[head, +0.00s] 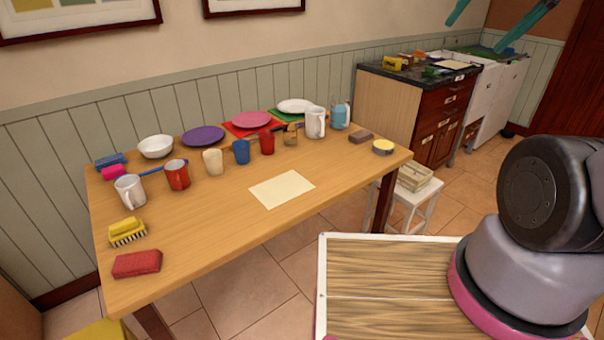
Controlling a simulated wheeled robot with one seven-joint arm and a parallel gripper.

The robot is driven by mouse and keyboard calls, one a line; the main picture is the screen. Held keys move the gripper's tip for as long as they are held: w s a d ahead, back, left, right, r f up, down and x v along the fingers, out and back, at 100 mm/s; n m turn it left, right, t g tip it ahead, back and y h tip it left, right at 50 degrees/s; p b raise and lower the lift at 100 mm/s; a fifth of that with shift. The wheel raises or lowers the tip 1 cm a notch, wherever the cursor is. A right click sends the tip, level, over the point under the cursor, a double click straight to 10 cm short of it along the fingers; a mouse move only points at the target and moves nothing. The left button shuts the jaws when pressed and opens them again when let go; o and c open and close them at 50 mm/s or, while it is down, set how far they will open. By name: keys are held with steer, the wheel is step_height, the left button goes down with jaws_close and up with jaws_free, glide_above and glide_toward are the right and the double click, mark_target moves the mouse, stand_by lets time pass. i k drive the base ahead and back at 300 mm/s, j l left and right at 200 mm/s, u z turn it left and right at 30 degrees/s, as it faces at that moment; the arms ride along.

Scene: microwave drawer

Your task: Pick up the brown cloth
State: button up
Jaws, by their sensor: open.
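A flat cream rectangular sheet (282,189), which may be cloth or paper, lies on the front middle of the wooden table (220,235). Another pale sheet (451,65) lies on the dark counter at the back right. I see no clearly brown cloth; a small brown block (361,137) sits near the table's right end. My gripper (473,37) shows at the top right as two teal fingers, spread apart with nothing between them. It is above the counter in the picture and far from the cream sheet. The rest of it is cut off.
Several mugs (177,175), a white bowl (156,146) and plates, one purple (203,136), line the table's back. A yellow brush (127,231) and red sponge (137,264) lie at left. A white stool (415,200) with a crate (413,176) stands right of the table.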

mark_target(364, 135)
steer(key=u, duration=0.3)
steer(key=i+l+u, duration=0.25)
steer(key=u, duration=0.15)
steer(key=i+l+u, duration=0.15)
steer(key=l+u, duration=0.25)
steer(key=i+l, duration=0.1)
steer(key=l, duration=0.25)
steer(key=i+l+u, duration=0.1)
steer(key=l, duration=0.25)
steer(key=i+l, duration=0.15)
steer(key=l, duration=0.2)
steer(key=i+l+u, duration=0.1)
steer(key=l, duration=0.25)
steer(key=i+l, duration=0.1)
steer(key=l, duration=0.25)
